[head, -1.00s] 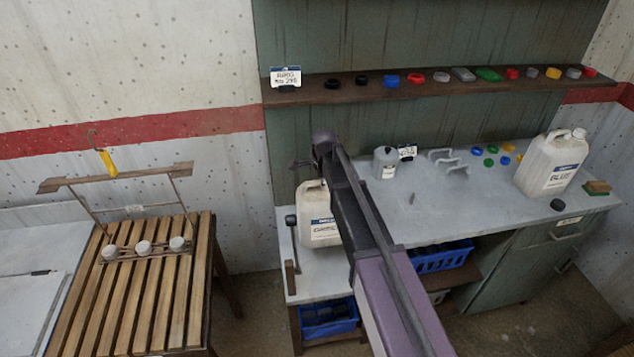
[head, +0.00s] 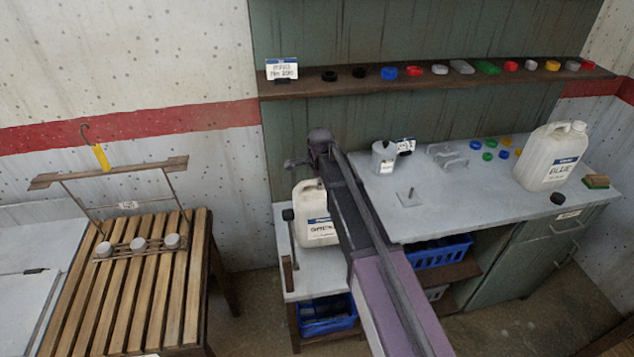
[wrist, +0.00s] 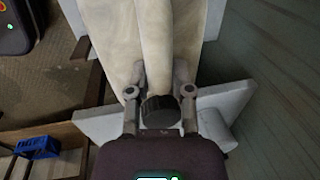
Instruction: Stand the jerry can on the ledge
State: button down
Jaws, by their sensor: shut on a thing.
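A cream-white jerry can (head: 309,236) with a blue-and-white label is upright over the low white ledge (head: 301,286) at the left end of the bench. My arm hides its right side in the head view. In the wrist view the same jerry can (wrist: 112,35) fills the top, its handle running between my fingers, with a dark cap (wrist: 160,112) close to the palm. My gripper (wrist: 160,80) is shut on the jerry can. The ledge (wrist: 108,124) shows on both sides below it. I cannot tell whether the base touches the ledge.
A second jerry can labelled BLUE (head: 548,160) stands on the higher bench (head: 455,205) at right. A grey canister (head: 384,156) stands behind my arm. A blue crate (head: 326,318) is under the ledge.

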jog(key=shift+f+b, duration=3.1)
jog(key=shift+f, duration=0.25)
jog(key=shift+f+b, duration=0.55)
jog(key=shift+c, duration=2.2)
grip_release()
jog(key=shift+r, duration=0.15)
